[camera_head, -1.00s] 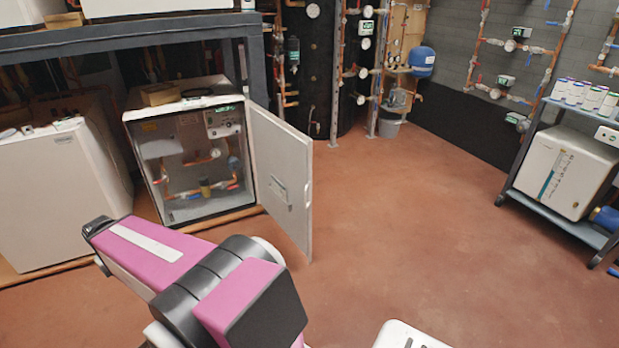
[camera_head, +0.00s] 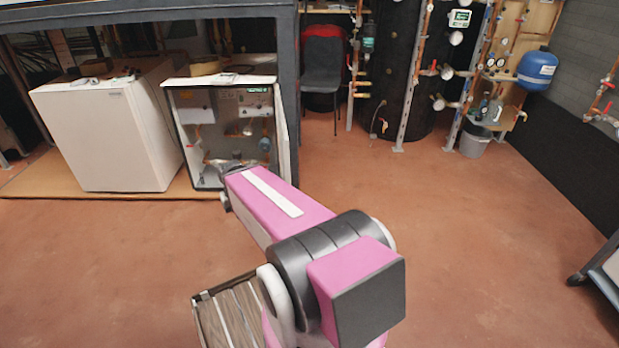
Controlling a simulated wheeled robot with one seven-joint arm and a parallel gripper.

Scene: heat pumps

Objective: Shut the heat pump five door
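The open heat pump (camera_head: 196,150) stands on a low wooden base under the dark bench, with pipes and gauges showing inside. Its white door (camera_head: 283,125) is hinged on the right side and stands open, seen nearly edge-on. The arm's dark far end (camera_head: 230,182) overlaps the unit's lower front in the picture. I cannot tell whether it touches anything. The gripper's fingers cannot be made out. No number shows on the unit.
A closed white unit (camera_head: 105,140) stands to the left. The bench's dark post (camera_head: 288,70) rises behind the door. A dark chair (camera_head: 321,72), a black tank (camera_head: 398,70) and a grey bucket (camera_head: 474,141) stand at the back.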

